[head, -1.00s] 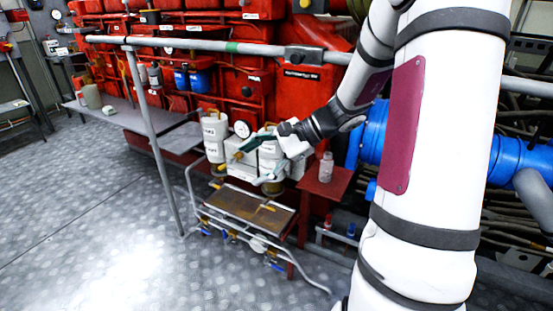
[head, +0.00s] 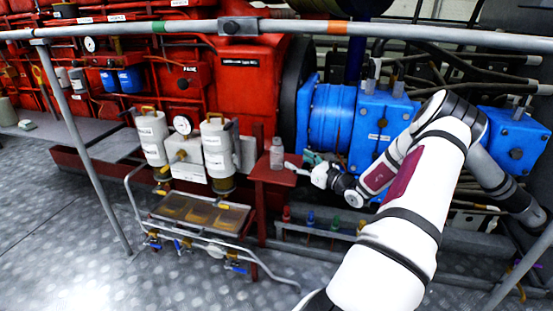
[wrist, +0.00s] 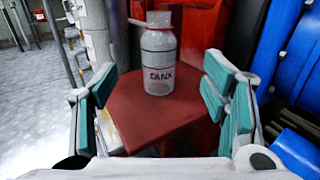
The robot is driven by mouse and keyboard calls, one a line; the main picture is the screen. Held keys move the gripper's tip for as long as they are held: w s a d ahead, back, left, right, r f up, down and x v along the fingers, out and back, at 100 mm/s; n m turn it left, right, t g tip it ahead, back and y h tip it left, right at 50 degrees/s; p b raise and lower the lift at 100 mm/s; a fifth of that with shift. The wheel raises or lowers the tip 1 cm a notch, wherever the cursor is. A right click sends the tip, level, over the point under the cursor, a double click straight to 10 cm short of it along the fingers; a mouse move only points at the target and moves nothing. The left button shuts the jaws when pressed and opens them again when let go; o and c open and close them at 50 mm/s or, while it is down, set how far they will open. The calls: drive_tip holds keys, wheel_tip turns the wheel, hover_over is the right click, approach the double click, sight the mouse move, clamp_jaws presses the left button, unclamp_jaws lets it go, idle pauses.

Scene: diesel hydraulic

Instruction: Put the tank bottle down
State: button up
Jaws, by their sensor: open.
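The tank bottle (head: 277,153) is a clear grey bottle with a grey cap. It stands upright on a small red table (head: 268,176). In the wrist view the bottle (wrist: 159,58), marked "TANK", stands on the red top (wrist: 150,112), ahead of my gripper. My gripper (head: 303,165) is just right of the bottle in the head view. In the wrist view its teal-padded fingers (wrist: 160,95) are spread wide, with nothing between them; the bottle is beyond them, apart from the pads.
White filter canisters (head: 216,150) and a gauge stand left of the table. A tray rack (head: 200,212) is in front of them. A blue pump (head: 335,115) is to the right. A grey rail (head: 180,28) crosses above. The floor at left is clear.

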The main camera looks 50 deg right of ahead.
sight(282, 152)
drive_tip(key=w, duration=0.2)
drive_tip(key=w+b, duration=0.1)
drive_tip(key=w, duration=0.1)
drive_tip(key=w+d, duration=0.1)
drive_tip(key=w, duration=0.1)
drive_tip(key=shift+w, duration=0.2)
drive_tip(key=w, duration=0.1)
drive_tip(key=w+b, duration=0.2)
drive_tip(key=w, duration=0.1)
drive_tip(key=shift+d+f, duration=0.15)
drive_tip(key=shift+f, duration=0.15)
drive_tip(key=shift+w+d+b, duration=0.15)
drive_tip(key=shift+w+b, duration=0.2)
drive_tip(key=shift+w, duration=0.15)
drive_tip(key=shift+r, duration=0.1)
drive_tip(key=c, duration=1.4)
drive_tip(key=shift+r, duration=0.1)
